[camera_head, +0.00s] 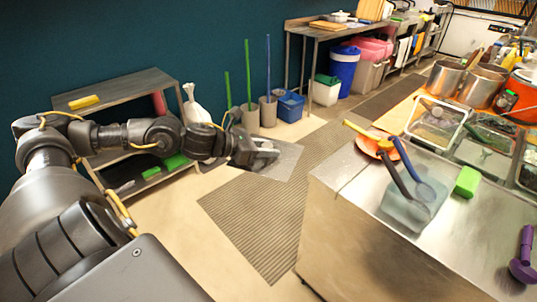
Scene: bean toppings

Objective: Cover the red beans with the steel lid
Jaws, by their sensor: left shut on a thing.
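My left gripper (262,155) is out over the floor, left of the counter. It is shut on a flat, square grey metal-looking sheet that I take to be the steel lid (287,163). The lid hangs in the air, apart from the counter. Several topping containers are set in the counter at the right: a near one (437,122) with a pale rim, one beside it (484,150), and one cut by the right edge. Their contents are too small and dark for me to tell which holds red beans. My right gripper is out of view.
The steel counter (345,225) bears ladles (408,170) over a grey square piece, an orange plate (372,146), a green block (467,182) and a purple scoop (523,262). Metal pots (443,78) stand behind. A shelf rack (125,88) stands at the left. Floor between is clear.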

